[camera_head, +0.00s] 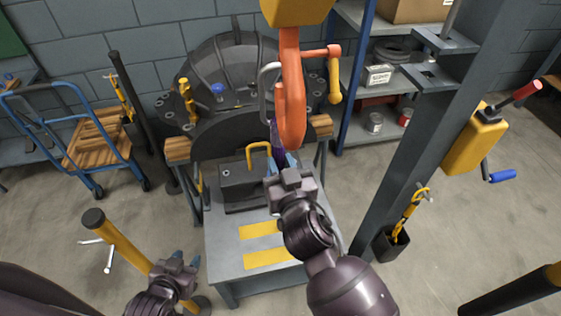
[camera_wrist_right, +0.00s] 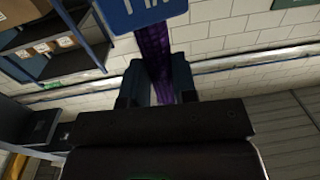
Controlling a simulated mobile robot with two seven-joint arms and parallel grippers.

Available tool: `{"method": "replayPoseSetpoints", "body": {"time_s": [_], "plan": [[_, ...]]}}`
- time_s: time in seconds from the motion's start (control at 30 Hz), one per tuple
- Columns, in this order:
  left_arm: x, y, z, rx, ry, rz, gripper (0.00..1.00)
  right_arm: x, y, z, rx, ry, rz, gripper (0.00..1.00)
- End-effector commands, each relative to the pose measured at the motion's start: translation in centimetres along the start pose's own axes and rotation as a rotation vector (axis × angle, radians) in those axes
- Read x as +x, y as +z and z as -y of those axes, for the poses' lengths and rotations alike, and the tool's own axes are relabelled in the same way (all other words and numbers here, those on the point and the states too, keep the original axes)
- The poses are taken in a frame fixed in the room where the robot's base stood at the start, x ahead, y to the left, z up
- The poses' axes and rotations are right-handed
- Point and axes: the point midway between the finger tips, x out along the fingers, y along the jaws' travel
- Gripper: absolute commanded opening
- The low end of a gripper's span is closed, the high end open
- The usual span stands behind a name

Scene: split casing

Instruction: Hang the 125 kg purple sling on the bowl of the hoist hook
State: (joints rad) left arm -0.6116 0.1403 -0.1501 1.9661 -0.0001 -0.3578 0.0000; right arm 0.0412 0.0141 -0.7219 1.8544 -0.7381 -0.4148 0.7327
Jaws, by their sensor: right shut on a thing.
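The orange hoist hook (camera_head: 291,100) hangs from a yellow block in the upper middle of the head view. My right gripper (camera_head: 283,163) is just below it, shut on the purple sling (camera_head: 277,150). In the right wrist view the sling (camera_wrist_right: 155,55) rises from between the dark fingers (camera_wrist_right: 158,92), with a blue tag (camera_wrist_right: 145,12) in front of it. In the head view the hook hides part of the sling, and I cannot tell whether they touch. My left gripper (camera_head: 183,260) is low at the left, empty, its fingertips apart.
A large dark casing half (camera_head: 235,75) stands behind the hook. A grey bench (camera_head: 222,245) with yellow stripes is below. A grey post (camera_head: 415,145) with a yellow box (camera_head: 473,147) stands at the right. A blue trolley (camera_head: 120,155) is at the left.

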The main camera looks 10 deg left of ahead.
Motion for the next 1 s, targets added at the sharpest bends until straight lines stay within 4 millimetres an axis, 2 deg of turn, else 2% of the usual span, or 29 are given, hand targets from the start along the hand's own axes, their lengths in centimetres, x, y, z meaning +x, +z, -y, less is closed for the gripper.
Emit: {"method": "replayPoseSetpoints", "body": {"time_s": [0.47, 1.0], "plan": [[-0.1, 0.0, 0.0, 0.0, 0.0, 0.001, 0.39, -0.1, -0.1, 0.0, -0.001, -0.001, -0.003, 0.0], [-0.1, -0.1, 0.0, 0.0, 0.0, 0.001, 0.39, -2.1, 0.2, 0.1, 0.0, 0.0, -0.003, 0.0]]}}
